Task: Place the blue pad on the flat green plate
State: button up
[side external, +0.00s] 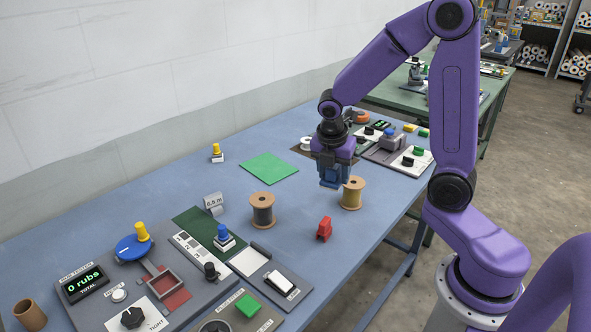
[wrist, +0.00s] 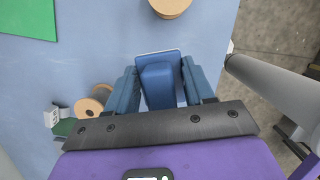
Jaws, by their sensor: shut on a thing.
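The flat green plate (side external: 269,168) lies on the blue table towards the wall, left of my gripper (side external: 333,184) in the side view. The plate's corner also shows at the top left of the wrist view (wrist: 28,18). My gripper is shut on the blue pad (wrist: 158,83), a blue block with a wider flat base, seen between the two blue fingers in the wrist view. The pad is held above the table, apart from the plate. In the side view I cannot clearly tell the pad from the blue fingers.
A gold-wound spool (side external: 351,194) stands close right of my gripper, and a dark-wound spool (side external: 262,211) stands to the left. A red block (side external: 324,229) is nearer the front edge. The control panel (side external: 210,290) fills the lower left. The table between gripper and plate looks clear.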

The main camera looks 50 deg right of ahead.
jog(key=w+d+n+t, duration=0.1)
jog(key=w+n, duration=0.2)
jog(key=w, duration=0.3)
jog(key=w+d+n, duration=0.2)
jog(key=w+n, duration=0.1)
jog(key=w, duration=0.3)
send_over(275, 175)
jog(key=s, duration=0.1)
jog(key=shift+y, duration=0.3)
jog(key=f, duration=0.9)
jog(key=shift+a, duration=0.35)
jog(key=shift+w+f, duration=0.15)
jog(key=shift+f, duration=1.55)
jog(key=shift+f, duration=0.1)
jog(key=o, duration=1)
jog(key=shift+o, duration=0.2)
